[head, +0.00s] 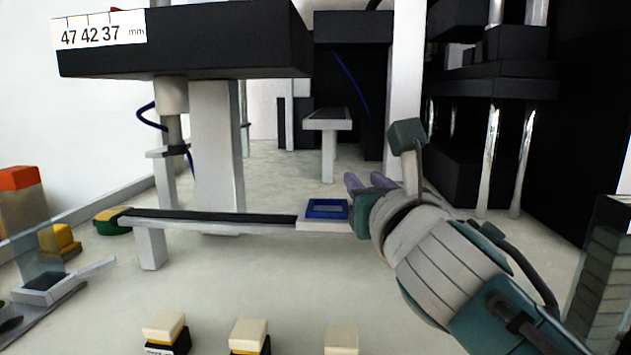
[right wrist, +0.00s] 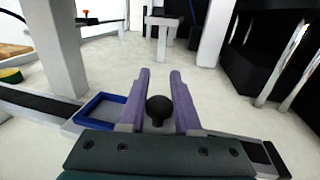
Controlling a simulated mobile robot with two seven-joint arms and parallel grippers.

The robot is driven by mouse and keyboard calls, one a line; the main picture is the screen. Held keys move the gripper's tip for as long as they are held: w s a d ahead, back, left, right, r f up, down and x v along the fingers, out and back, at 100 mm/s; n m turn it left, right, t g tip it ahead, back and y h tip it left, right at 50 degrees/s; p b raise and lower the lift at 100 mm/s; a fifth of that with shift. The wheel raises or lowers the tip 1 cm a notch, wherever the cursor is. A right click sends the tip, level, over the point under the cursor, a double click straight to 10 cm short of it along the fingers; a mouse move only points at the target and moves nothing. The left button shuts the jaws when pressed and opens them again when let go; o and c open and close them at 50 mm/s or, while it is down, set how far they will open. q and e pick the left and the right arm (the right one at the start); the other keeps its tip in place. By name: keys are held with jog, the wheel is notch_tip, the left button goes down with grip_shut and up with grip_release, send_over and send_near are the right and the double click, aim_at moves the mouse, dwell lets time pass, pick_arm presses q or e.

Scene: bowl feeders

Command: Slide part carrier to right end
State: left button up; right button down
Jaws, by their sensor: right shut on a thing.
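The part carrier (head: 310,221) is a pale slide with a blue-rimmed tray (head: 327,208) on a dark-topped rail (head: 215,217). The tray also shows in the right wrist view (right wrist: 100,108), left of my fingers, and looks empty. My right gripper (head: 368,181) is at the carrier's right side. In the right wrist view its purple fingers (right wrist: 160,100) are closed about a round black knob (right wrist: 158,106) beside the tray. In that view some rail (right wrist: 235,150) shows right of the fingers. In the head view my arm hides the rail's right end. My left gripper is out of view.
A black overhead block with a millimetre scale (head: 98,31) stands on a pale column (head: 217,140) behind the rail. Several cream-capped blocks (head: 248,334) stand in front. A dark machine with shiny posts (head: 490,160) is at the right.

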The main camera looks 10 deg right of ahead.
jog(key=shift+d, duration=0.25)
jog(key=s+d+p, duration=0.2)
jog(key=d+p, duration=0.1)
jog(key=d, duration=0.4)
jog(key=shift+s+d, duration=0.15)
jog(key=shift+d, duration=0.1)
jog(key=c, duration=0.9)
grip_release()
jog(key=shift+o, duration=1.3)
jog(key=shift+d, duration=0.15)
jog(key=shift+o, duration=0.2)
